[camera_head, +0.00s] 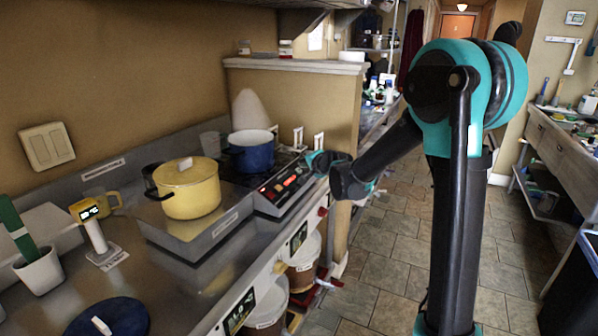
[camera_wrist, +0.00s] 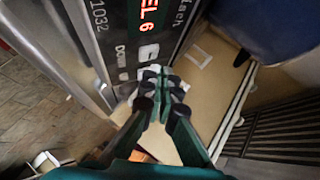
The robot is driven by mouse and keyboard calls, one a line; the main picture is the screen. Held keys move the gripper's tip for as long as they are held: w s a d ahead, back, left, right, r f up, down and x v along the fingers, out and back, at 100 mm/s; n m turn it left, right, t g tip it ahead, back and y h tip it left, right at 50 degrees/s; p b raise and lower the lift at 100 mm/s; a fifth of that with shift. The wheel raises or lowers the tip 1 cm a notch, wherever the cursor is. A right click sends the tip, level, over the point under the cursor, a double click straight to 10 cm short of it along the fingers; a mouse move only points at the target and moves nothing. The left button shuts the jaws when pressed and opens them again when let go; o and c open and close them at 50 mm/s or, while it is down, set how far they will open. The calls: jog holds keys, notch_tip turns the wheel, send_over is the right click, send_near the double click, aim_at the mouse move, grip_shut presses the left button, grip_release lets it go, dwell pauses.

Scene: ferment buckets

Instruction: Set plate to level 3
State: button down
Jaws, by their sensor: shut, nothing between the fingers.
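The plate is a cooking unit with a dark control panel (camera_head: 283,187) and a red lit display, standing on the steel counter. In the wrist view the display (camera_wrist: 148,15) is cut off at the top and reads "EL 6". Pale buttons (camera_wrist: 148,51) sit beside the printed word DOWN. My gripper (camera_wrist: 158,82) is shut and empty, its fingertips right at the buttons and partly covering them. I cannot tell whether they touch one. In the head view my gripper (camera_head: 318,163) is at the panel's right end. A blue pot (camera_head: 252,157) stands behind the panel.
A yellow lidded pot (camera_head: 188,188) stands left of the panel. A yellow handheld device (camera_head: 92,228), a white cup (camera_head: 40,272) and a dark blue round item (camera_head: 108,318) are on the near counter. The tiled floor (camera_head: 385,265) is open to the right.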

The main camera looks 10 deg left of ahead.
jog(key=shift+a+f, duration=0.2)
jog(key=shift+f, duration=0.2)
jog(key=shift+w+a+f, duration=0.15)
jog(key=shift+a+f, duration=0.05)
jog(key=shift+f, duration=0.15)
dwell(0.8)
dwell(0.4)
jog(key=shift+d+r, duration=0.4)
jog(key=shift+r, duration=0.35)
jog(key=shift+a+f, duration=0.1)
jog(key=shift+a+f, duration=0.1)
jog(key=shift+f, duration=0.2)
jog(key=shift+a+f, duration=0.15)
jog(key=shift+f, duration=0.1)
dwell(1.2)
jog(key=shift+d+r, duration=0.3)
jog(key=shift+r, duration=0.35)
